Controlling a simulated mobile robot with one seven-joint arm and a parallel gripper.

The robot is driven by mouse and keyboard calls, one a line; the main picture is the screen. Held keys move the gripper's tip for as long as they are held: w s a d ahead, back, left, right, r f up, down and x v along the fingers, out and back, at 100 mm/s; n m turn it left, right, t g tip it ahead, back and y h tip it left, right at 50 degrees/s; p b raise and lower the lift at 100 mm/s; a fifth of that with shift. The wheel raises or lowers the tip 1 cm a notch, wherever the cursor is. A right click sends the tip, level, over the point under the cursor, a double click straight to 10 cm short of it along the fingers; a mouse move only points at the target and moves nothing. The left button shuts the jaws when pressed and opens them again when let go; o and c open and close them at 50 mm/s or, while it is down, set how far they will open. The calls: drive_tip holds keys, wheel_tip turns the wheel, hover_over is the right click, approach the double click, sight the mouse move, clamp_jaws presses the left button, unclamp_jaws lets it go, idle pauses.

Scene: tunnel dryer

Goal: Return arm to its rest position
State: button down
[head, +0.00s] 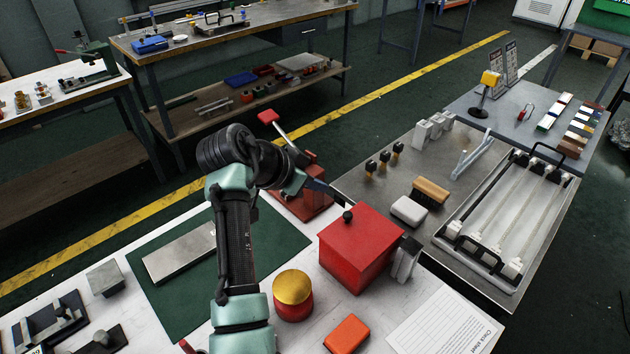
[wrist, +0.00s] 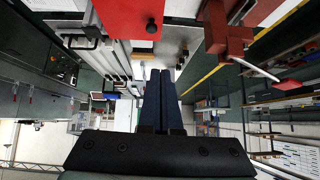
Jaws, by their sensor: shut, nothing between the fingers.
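My gripper (wrist: 158,100) shows in the wrist view with its two dark fingers together and nothing between them. In the head view my gripper (head: 328,193) points right, beside the black knob of a red box (head: 355,250). I cannot tell whether it touches the knob. The red box also shows at the top of the wrist view (wrist: 125,15). My teal and black arm rises from the bottom of the head view and bends to the right at its top.
A red lever tool (head: 305,200) stands behind my wrist. A red jar with a yellow lid (head: 293,290), an orange block (head: 346,334) and a check sheet (head: 445,325) lie in front. A metal table with a white rack (head: 515,215) is right. The green mat (head: 180,300) is left.

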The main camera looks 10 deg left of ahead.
drive_tip(key=s+d+r+n+t+y+p, duration=0.15)
drive_tip(key=r+t, duration=0.25)
drive_tip(key=r, duration=0.6)
drive_tip(key=d+r+n+t+y, duration=0.1)
drive_tip(key=d+r+t, duration=0.15)
drive_tip(key=r, duration=0.75)
drive_tip(key=s+d+r+n+t+y+p, duration=0.1)
drive_tip(key=d+r+t, duration=0.1)
drive_tip(key=r+t, duration=0.5)
drive_tip(key=s+d+r+n+t, duration=0.1)
drive_tip(key=s+r+n+t, duration=0.1)
drive_tip(key=s+r, duration=0.8)
drive_tip(key=s+d+r+n+t+y, duration=0.1)
drive_tip(key=s+r+t, duration=0.3)
drive_tip(key=s+r, duration=0.6)
drive_tip(key=shift+d+r+n+p, duration=0.35)
drive_tip(key=shift+d+r+n, duration=0.1)
drive_tip(key=shift+d+r, duration=0.4)
drive_tip(key=shift+a+r+t+y, duration=0.1)
drive_tip(key=shift+t+y, duration=0.15)
